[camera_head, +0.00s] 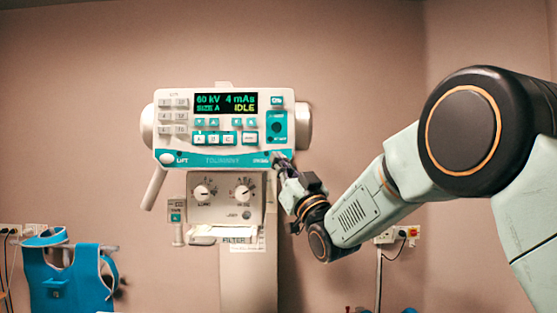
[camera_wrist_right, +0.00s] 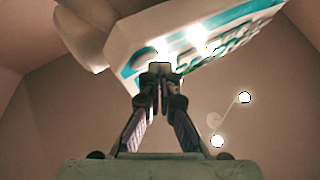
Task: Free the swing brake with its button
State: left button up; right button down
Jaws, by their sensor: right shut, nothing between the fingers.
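The white and teal X-ray control head (camera_head: 220,125) hangs on the column facing me, its screen reading IDLE. Along its lower edge runs a teal strip with a white LIFT button (camera_head: 167,158) at the left and small lettering at the right, too small to read surely. My right gripper (camera_head: 281,160) is shut and empty, its tips at the right end of this strip. The gripper covers any button there. In the right wrist view the shut fingertips (camera_wrist_right: 160,68) are at the head's lower edge (camera_wrist_right: 140,55); I cannot tell whether they touch. My left gripper is out of view.
Below the head is a collimator box (camera_head: 225,197) with two knobs, and a filter tray under it. A grey handle (camera_head: 154,188) hangs at the left. A blue apron (camera_head: 70,275) hangs at lower left, and a wall socket (camera_head: 408,233) is at right.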

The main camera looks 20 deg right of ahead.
jog(key=shift+w, duration=0.15)
jog(key=shift+d, duration=0.2)
jog(key=shift+w, duration=0.1)
dwell(0.5)
jog(key=shift+s+a+b, duration=0.15)
jog(key=shift+s+b, duration=0.45)
jog(key=shift+s, duration=0.3)
jog(key=shift+s, duration=0.1)
